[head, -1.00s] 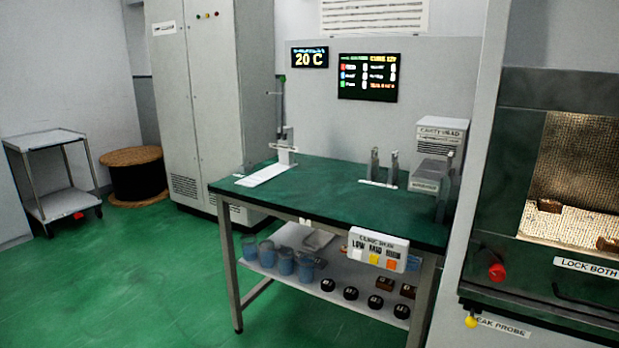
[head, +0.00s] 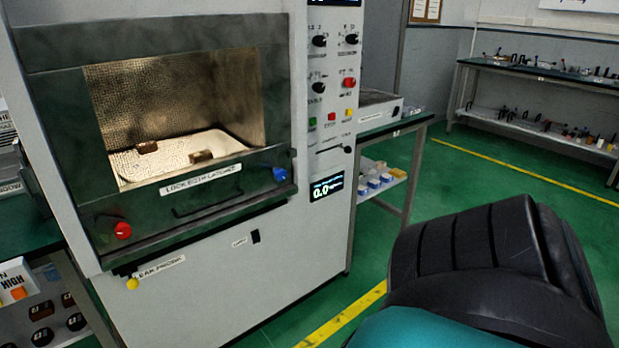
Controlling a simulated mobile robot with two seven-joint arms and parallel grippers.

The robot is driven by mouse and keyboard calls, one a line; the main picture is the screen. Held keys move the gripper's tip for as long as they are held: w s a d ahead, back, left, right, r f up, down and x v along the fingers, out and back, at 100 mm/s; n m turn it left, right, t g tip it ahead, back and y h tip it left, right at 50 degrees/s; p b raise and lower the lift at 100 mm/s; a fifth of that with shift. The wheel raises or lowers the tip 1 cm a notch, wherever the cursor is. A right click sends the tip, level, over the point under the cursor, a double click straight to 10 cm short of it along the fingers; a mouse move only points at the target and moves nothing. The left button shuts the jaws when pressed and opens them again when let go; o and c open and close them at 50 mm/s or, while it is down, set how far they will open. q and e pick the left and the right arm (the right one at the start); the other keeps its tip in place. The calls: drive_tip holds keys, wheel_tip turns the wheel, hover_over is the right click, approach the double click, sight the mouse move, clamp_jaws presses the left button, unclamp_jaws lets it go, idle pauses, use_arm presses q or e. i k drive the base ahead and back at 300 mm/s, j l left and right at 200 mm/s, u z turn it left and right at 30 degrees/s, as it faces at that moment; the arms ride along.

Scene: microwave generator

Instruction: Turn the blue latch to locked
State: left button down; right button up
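The blue latch (head: 280,175) is a small knob at the right end of the microwave door's lower edge. A red latch (head: 122,230) is at the left end of the same edge. The door (head: 190,180) looks shut and has a dark handle and a label about locking both latches. Whether either latch is locked I cannot tell at this size. Neither gripper is in view. A black and teal part of my own body fills the lower right, well apart from the door.
The control panel (head: 331,90) with knobs and buttons is right of the door. A yellow-tipped probe (head: 132,283) hangs below the red latch. A side table (head: 395,127) stands right of the cabinet, and a bench (head: 540,75) at the back right. Green floor between is clear.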

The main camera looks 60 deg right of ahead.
sight(280, 175)
drive_tip(key=z, duration=1.45)
drive_tip(key=k+l, duration=0.05)
drive_tip(key=l, duration=0.05)
